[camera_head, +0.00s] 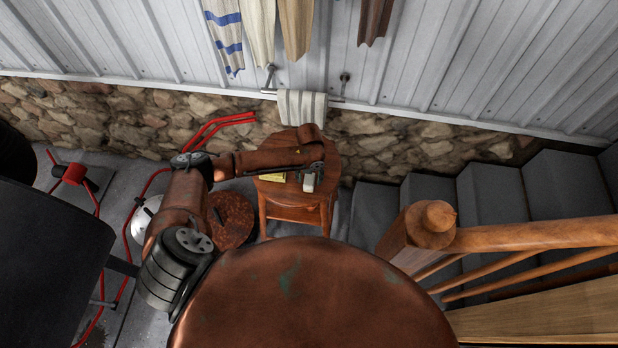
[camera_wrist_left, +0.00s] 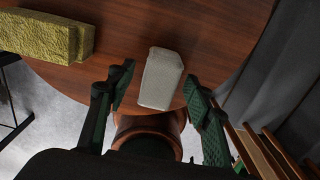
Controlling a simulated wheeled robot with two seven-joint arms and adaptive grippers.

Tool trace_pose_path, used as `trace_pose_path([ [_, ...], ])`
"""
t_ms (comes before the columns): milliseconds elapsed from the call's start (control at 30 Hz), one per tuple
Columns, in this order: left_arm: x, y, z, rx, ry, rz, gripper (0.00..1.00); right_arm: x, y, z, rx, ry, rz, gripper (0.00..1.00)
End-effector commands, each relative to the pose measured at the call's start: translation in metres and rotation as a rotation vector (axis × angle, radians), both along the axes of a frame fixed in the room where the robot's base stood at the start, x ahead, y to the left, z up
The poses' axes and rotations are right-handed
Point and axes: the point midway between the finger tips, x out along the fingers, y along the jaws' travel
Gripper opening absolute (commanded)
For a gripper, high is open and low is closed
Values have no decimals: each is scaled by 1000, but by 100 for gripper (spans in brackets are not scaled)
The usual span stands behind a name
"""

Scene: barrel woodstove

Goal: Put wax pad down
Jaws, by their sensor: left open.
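A pale grey block, which looks like the wax pad (camera_head: 309,184), is on the round wooden side table (camera_head: 290,210) near its right part. It also shows in the left wrist view (camera_wrist_left: 161,80), lying on the table top between the fingers. My left gripper (camera_head: 314,174) is over the table, its arm reaching in from the left. In the left wrist view the fingers (camera_wrist_left: 158,82) are spread, with a visible gap on each side of the pad. My right gripper is not in view.
A yellow rough block (camera_wrist_left: 45,36) lies on the same table, left of the pad. A stone wall (camera_head: 130,120) stands behind the table. Grey stairs (camera_head: 490,200) and a wooden railing (camera_head: 530,235) are at the right. Towels (camera_head: 302,107) hang above the table.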

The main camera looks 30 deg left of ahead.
Motion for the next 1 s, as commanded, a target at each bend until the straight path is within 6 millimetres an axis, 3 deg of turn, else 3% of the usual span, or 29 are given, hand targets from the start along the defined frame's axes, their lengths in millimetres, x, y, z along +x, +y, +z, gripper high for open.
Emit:
trace_pose_path([
  [100,0,0,-6,1,1,0,47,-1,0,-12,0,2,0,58],
  [300,2,-4,38,-1,-3,-3,47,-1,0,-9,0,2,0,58],
  [500,2,-6,66,-1,-1,0,47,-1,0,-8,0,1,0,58],
  [1000,1,-7,74,0,1,1,47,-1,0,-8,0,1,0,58],
])
